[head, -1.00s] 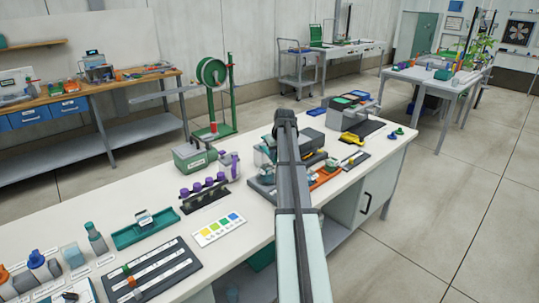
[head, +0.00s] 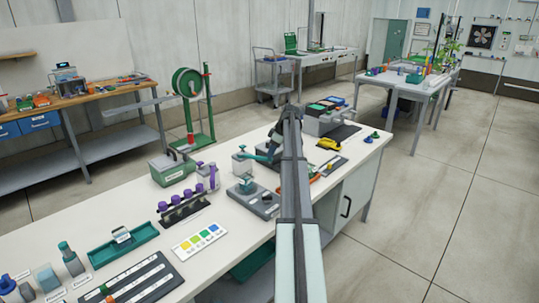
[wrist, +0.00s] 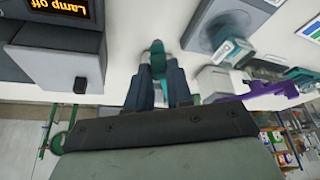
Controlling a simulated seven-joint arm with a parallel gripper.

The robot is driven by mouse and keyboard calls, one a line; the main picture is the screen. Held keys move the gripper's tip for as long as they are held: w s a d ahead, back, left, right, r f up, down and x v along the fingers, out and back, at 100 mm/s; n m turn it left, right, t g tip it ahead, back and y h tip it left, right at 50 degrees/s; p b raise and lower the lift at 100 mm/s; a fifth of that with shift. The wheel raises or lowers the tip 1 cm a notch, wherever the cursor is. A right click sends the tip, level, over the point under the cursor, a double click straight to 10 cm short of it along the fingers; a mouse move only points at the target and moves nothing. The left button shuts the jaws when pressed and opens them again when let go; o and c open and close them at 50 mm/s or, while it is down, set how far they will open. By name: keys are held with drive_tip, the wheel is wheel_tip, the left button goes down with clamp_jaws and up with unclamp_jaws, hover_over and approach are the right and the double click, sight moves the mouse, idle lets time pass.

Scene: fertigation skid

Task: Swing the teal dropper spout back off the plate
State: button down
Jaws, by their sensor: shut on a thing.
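My gripper (wrist: 158,72) is shut on the teal dropper spout (wrist: 157,58) in the wrist view; only a short teal length shows between the fingers. In the head view my arm hides the fingertips. The teal spout (head: 265,156) shows left of my arm, running from near a clear teal-topped container toward my gripper. The grey base with the round plate (head: 262,199) lies nearer the camera, and a teal-topped clear piece stands on it. In the wrist view the dark round plate (wrist: 222,27) is to the right, apart from my fingers.
A grey box with an orange "Lamp off" display (wrist: 62,10) is close at the left in the wrist view. A purple clamp (wrist: 250,94) is at the right. Purple-capped vials (head: 183,206), a green case (head: 172,168) and a colour card (head: 199,239) share the bench.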

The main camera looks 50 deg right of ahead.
drive_tip(key=shift+w+d+n, duration=0.25)
drive_tip(key=shift+d+n, duration=0.05)
drive_tip(key=shift+d, duration=0.15)
drive_tip(key=c, duration=1)
unclamp_jaws()
drive_tip(key=v, duration=1.3)
drive_tip(key=shift+d+r, duration=0.25)
drive_tip(key=shift+r, duration=0.15)
drive_tip(key=shift+s, duration=0.1)
